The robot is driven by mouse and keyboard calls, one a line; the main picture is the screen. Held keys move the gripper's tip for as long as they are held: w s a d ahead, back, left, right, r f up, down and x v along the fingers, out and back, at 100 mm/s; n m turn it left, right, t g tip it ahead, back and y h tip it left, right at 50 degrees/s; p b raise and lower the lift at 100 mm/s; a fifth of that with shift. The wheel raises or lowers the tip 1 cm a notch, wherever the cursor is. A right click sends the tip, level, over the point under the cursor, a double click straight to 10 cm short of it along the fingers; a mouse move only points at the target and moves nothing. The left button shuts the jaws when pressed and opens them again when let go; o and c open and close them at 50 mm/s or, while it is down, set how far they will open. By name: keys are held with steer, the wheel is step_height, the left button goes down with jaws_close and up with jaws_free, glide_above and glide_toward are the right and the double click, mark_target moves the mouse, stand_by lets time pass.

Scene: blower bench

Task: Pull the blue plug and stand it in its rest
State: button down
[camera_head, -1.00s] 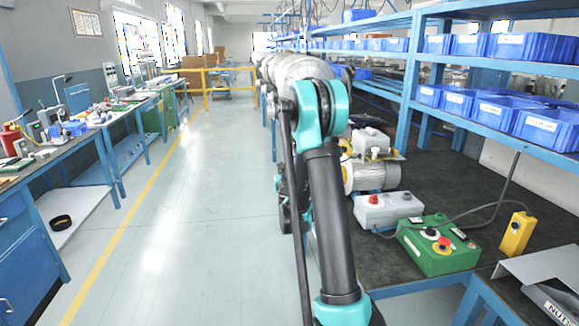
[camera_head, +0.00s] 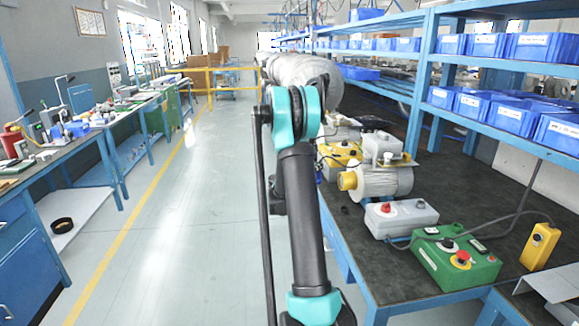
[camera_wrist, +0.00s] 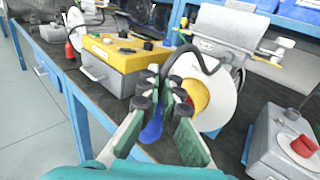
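My arm hides the gripper in the head view.
The blower motor (camera_head: 382,182) stands on the dark bench, its pale round flange (camera_wrist: 222,98) close right of my fingers. A grey red-button box (camera_head: 401,217), green control box (camera_head: 455,260) and yellow pendant (camera_head: 540,247) stand nearer. The aisle (camera_head: 185,240) is clear.

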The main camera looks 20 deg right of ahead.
steer(key=s+d+f+m+g, duration=0.1)
steer(key=s+d+g, duration=0.1)
steer(key=s, duration=0.1)
steer(key=s+d+f+m+g+h, duration=0.1)
steer(key=s+d+m+g, duration=0.1)
steer(key=s+d+g, duration=0.1)
steer(key=s+d+f+m+g, duration=0.1)
steer(key=s+d+m+g, duration=0.1)
steer(key=s+d+g, duration=0.1)
steer(key=shift+s+d+f+h, duration=0.25)
steer(key=shift+s+f+h, duration=0.05)
steer(key=shift+s+f, duration=0.1)
steer(key=shift+m+g, duration=0.3)
steer(key=shift+f, duration=2.15)
steer(key=shift+f, duration=1.3)
steer(key=c, duration=1.6)
jaws_free()
steer(key=shift+c, duration=0.2)
steer(key=shift+a, duration=0.1)
steer(key=a, duration=1.2)
steer(key=shift+w, duration=0.3)
